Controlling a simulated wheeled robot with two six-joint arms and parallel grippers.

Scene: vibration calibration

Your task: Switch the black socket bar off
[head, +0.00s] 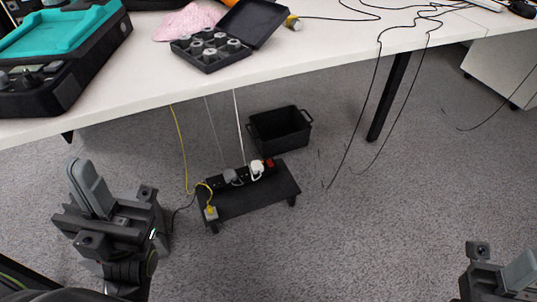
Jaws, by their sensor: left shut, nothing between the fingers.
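The black socket bar (217,185) lies on a low black stand (245,203) on the carpet under the table. A small red part, seemingly its switch (270,163), shows at its right end. A grey plug (232,177) and a white plug (257,169) sit in the bar and hide part of it. The switch is too small to tell its position. My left gripper (80,166) is shut and empty, left of the stand and apart from it. My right gripper (515,272) is cut off at the lower right corner, far from the bar.
A white table (310,55) overhangs the area behind the stand. A black crate (280,130) stands behind the stand. A yellow cable (181,140) and other cables hang from the table to the bar. A black table leg (390,95) stands right. Carpet right of the stand is clear.

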